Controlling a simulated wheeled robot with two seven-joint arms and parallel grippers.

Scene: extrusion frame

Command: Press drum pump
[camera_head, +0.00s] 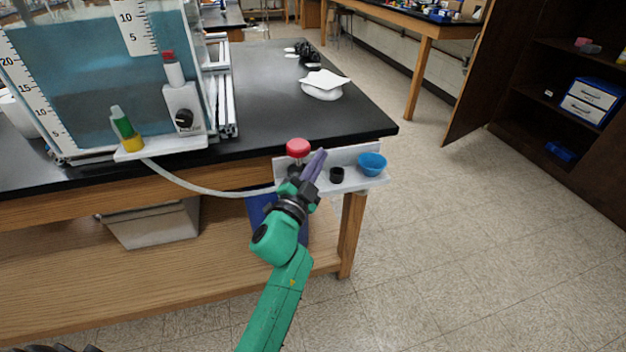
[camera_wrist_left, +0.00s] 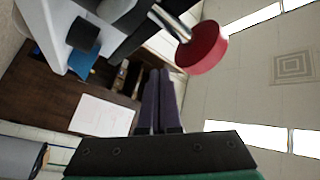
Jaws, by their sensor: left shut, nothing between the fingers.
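The drum pump shows as a red round knob (camera_head: 298,148) on a stem at the white side shelf (camera_head: 353,184) of the bench. A pale hose (camera_head: 205,188) runs from near it to the tank. A blue body (camera_head: 258,208) is partly hidden below, behind my arm. My left gripper (camera_head: 318,157) has its purple fingers shut and empty, just right of the knob. In the left wrist view, the red knob (camera_wrist_left: 202,48) on its metal stem is up and to the right of the shut fingertips (camera_wrist_left: 160,75). Contact does not show. My right gripper is out of view.
A black cup (camera_head: 337,175) and a blue bowl (camera_head: 372,164) sit on the shelf right of the gripper. A large water tank (camera_head: 85,90) stands on the black bench top (camera_head: 270,105) at left. The floor (camera_head: 480,230) at right is clear.

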